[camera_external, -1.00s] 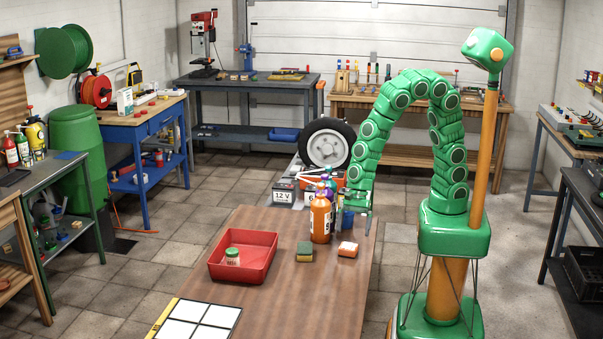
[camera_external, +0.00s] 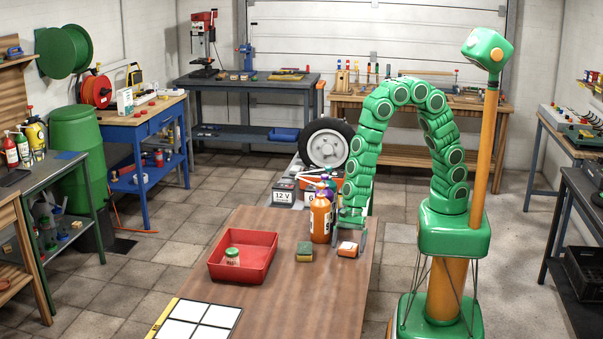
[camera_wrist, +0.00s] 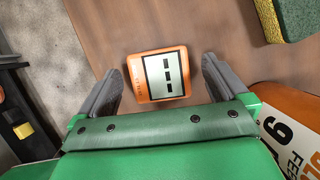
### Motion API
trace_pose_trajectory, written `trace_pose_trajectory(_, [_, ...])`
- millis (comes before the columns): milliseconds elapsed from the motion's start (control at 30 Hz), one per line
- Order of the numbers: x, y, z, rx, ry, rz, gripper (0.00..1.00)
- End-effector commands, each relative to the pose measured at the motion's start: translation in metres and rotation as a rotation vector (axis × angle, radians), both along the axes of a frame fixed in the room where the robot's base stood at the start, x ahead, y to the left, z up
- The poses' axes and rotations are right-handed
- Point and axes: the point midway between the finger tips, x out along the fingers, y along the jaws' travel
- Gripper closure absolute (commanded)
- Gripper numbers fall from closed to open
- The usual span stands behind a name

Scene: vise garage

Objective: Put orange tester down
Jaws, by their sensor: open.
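The orange tester (camera_external: 347,249), a small block with a pale screen face, lies on the brown table near its right edge. In the wrist view the tester (camera_wrist: 163,75) lies face up between my fingers, with a gap on each side. My gripper (camera_wrist: 163,68) is open. In the external view my gripper (camera_external: 351,237) is low over the table at the tester, partly covering its surroundings. I cannot tell its exact height above the table.
An orange bottle (camera_external: 320,217) stands close to the left of my gripper. A green and yellow sponge (camera_external: 304,252) lies left of the tester. A red tray (camera_external: 262,243) holds a small jar (camera_external: 232,257). A white-squared panel (camera_external: 197,321) lies in front. The table's middle is clear.

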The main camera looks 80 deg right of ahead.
Motion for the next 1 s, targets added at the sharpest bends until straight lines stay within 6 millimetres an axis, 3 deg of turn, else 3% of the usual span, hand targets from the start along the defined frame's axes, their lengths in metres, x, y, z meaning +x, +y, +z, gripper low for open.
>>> trace_pose_trajectory(567, [0.0003,0.0041,-0.0118,-0.002,0.001,0.000,0.02])
trace_pose_trajectory(900, [0.0003,0.0042,-0.0117,-0.001,0.001,0.000,0.54])
trace_pose_trajectory(1000, [0.0003,0.0042,-0.0117,-0.001,0.001,0.000,0.63])
